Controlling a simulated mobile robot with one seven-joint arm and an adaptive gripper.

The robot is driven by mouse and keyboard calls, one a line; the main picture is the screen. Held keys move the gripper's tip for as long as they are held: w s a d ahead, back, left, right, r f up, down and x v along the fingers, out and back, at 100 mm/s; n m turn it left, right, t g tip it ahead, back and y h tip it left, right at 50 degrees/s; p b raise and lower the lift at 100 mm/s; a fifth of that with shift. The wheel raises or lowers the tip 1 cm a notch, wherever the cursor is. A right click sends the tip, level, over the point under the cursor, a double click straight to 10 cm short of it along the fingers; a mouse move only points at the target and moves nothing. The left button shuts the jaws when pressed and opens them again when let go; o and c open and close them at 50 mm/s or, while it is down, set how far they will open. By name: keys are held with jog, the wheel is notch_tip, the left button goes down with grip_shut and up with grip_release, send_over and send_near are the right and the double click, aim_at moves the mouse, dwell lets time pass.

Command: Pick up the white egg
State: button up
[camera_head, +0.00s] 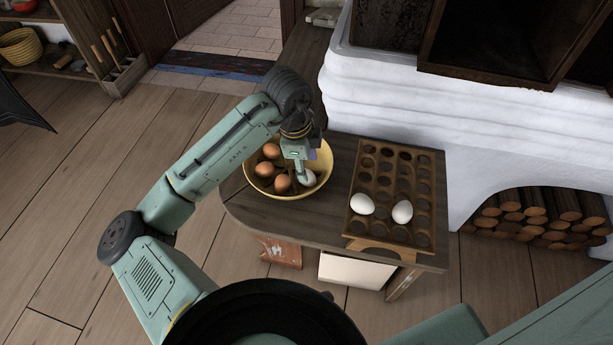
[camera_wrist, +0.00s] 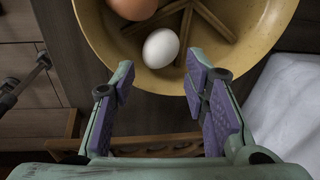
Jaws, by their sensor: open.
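A white egg (camera_head: 308,178) lies in the yellow bowl (camera_head: 327,160), at its right front side. In the wrist view the white egg (camera_wrist: 161,47) sits just beyond and between the fingertips, near the bowl's wall. My gripper (camera_head: 299,172) points down into the bowl; in the wrist view its purple-padded fingers (camera_wrist: 160,72) are apart with nothing between the pads. Several brown eggs (camera_head: 264,170) lie in the bowl, and one brown egg (camera_wrist: 134,7) is close to the white egg. Two more white eggs (camera_head: 362,204) (camera_head: 402,212) sit in the wooden egg tray (camera_head: 380,178).
The bowl and tray stand on a dark wooden bench (camera_head: 280,219). The white stove wall (camera_head: 400,105) rises behind the tray. Wooden dividers (camera_wrist: 215,20) show inside the bowl. Stacked firewood (camera_head: 535,213) lies in a niche at right.

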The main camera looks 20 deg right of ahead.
jog(key=f, duration=0.5)
jog(key=shift+w+d, duration=0.25)
jog(key=shift+d, duration=0.05)
jog(key=shift+c, duration=0.2)
jog(key=c, duration=0.3)
jog(key=shift+r, duration=0.1)
